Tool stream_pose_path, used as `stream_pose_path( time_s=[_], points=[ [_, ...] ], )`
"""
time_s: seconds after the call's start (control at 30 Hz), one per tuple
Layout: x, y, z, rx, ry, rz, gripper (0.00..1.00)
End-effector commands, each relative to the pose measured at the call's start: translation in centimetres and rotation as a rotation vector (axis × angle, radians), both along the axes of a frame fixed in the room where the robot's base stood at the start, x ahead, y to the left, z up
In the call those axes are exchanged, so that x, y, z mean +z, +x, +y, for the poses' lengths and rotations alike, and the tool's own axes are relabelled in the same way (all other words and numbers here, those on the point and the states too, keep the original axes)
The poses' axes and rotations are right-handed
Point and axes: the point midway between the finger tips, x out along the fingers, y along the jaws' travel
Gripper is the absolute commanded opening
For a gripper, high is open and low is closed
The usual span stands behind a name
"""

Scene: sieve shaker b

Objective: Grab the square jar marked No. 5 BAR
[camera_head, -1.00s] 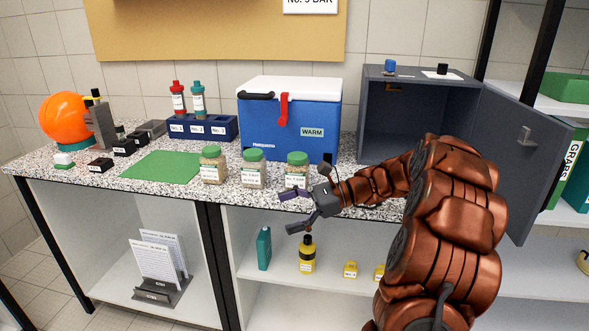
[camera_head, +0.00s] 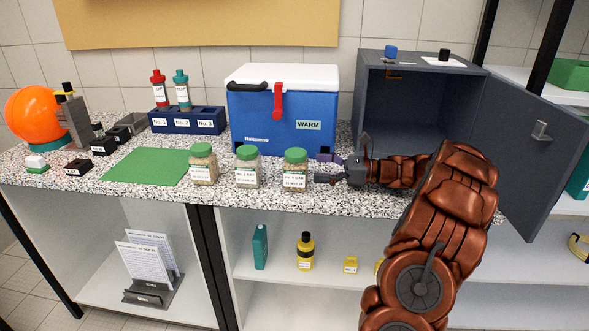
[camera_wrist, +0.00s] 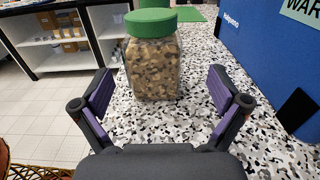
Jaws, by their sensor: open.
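Three square clear jars with green lids and grainy brown contents stand in a row on the speckled counter: a left jar (camera_head: 203,165), a middle jar (camera_head: 247,167) and a right jar (camera_head: 295,171). Their white labels are too small to read for certain, so I cannot tell which is No. 5 BAR. My gripper (camera_head: 325,168) is open and empty just right of the right jar, pointing at it. In the wrist view a jar (camera_wrist: 153,68) stands upright ahead, in line with the gap between my open fingers (camera_wrist: 160,84). Its label is not visible there.
A blue cooler (camera_head: 268,128) marked WARM stands close behind the jars. An open grey cabinet (camera_head: 410,110) is behind my arm. A green mat (camera_head: 147,166) lies left of the jars. A blue rack (camera_head: 160,122) holds two bottles. The counter's front edge is near.

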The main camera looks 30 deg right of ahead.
Motion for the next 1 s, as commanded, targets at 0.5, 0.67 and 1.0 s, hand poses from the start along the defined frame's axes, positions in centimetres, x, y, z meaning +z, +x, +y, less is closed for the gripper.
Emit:
stream_pose_path(
  time_s=[0.5,0.67,1.0],
  points=[
    [0.2,3.0,4.7,0.003,0.001,0.002,0.98],
    [0.2,3.4,5.1,0.001,-0.001,0.001,0.98],
    [0.2,3.4,5.0,0.0,-0.001,0.0,0.81]
  ],
)
